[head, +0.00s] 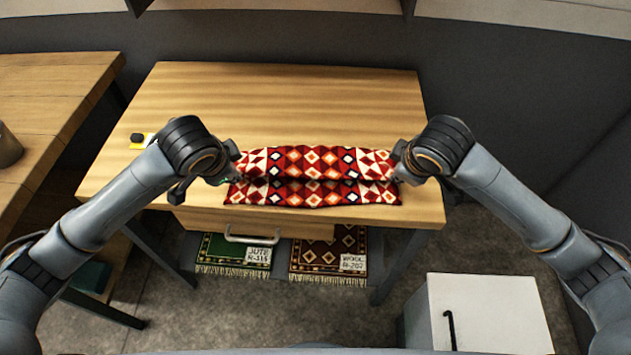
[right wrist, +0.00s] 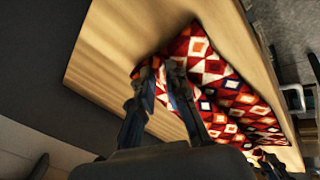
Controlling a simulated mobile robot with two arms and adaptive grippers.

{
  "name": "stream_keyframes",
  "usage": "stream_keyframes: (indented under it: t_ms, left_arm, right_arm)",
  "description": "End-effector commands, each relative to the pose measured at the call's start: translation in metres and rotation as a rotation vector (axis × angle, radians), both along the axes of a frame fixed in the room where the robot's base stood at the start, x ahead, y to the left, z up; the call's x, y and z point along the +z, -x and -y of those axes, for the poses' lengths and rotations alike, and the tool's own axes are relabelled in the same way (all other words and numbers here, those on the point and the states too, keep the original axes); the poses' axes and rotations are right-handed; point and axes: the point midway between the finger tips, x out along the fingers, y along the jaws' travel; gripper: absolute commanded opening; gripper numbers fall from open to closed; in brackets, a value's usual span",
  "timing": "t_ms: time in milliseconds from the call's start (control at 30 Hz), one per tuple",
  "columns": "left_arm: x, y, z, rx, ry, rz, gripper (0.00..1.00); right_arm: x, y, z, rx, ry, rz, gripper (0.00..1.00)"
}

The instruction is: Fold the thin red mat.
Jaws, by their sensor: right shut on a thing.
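The thin red mat (head: 312,190), patterned in black, cream and orange, lies along the table's front edge. Its far part rises in a ridge, with a crease running left to right below it. My right gripper (head: 398,174) is at the mat's right end, shut on its edge. In the right wrist view the fingers (right wrist: 160,75) pinch the mat (right wrist: 235,100), and some of it shows between them. My left gripper (head: 233,177) is at the mat's left end, touching or very close to it. Its fingertips are too small and hidden to read.
The wooden table (head: 290,100) is bare behind the mat. A small black item on a yellow card (head: 138,139) lies at left. A drawer handle (head: 252,238) is below the front edge. Labelled green (head: 215,250) and brown (head: 315,255) rugs lie underneath. A white cabinet (head: 490,315) stands front right.

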Motion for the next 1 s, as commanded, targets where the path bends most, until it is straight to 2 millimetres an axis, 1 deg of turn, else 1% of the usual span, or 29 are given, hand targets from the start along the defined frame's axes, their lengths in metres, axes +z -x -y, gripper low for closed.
stream_keyframes:
  t_ms: [33,400,433,533,900,1000]
  left_arm:
    - [-0.0064,-0.0005,-0.0069,0.014,-0.015,0.012,0.00]
    - [-0.0068,-0.0009,-0.0068,0.017,-0.013,0.034,0.00]
    - [-0.0067,-0.0009,-0.0068,0.017,-0.013,0.034,0.21]
    - [-0.0065,-0.0009,-0.0058,0.016,-0.011,0.034,0.41]
    - [-0.0059,0.0001,-0.0020,0.008,-0.002,0.034,0.41]
    - [0.0010,0.0024,-0.0014,0.006,-0.001,0.036,0.41]
  right_arm:
    - [-0.0065,-0.0004,0.0068,-0.014,0.014,0.011,0.00]
    - [-0.0069,-0.0006,0.0066,-0.017,0.012,0.033,0.00]
    - [-0.0068,-0.0007,0.0067,-0.017,0.012,0.033,0.20]
    - [-0.0067,-0.0007,0.0059,-0.015,0.011,0.033,0.41]
    - [-0.0059,0.0002,0.0019,-0.007,0.003,0.034,0.41]
    - [0.0010,0.0022,0.0014,-0.006,0.001,0.036,0.41]
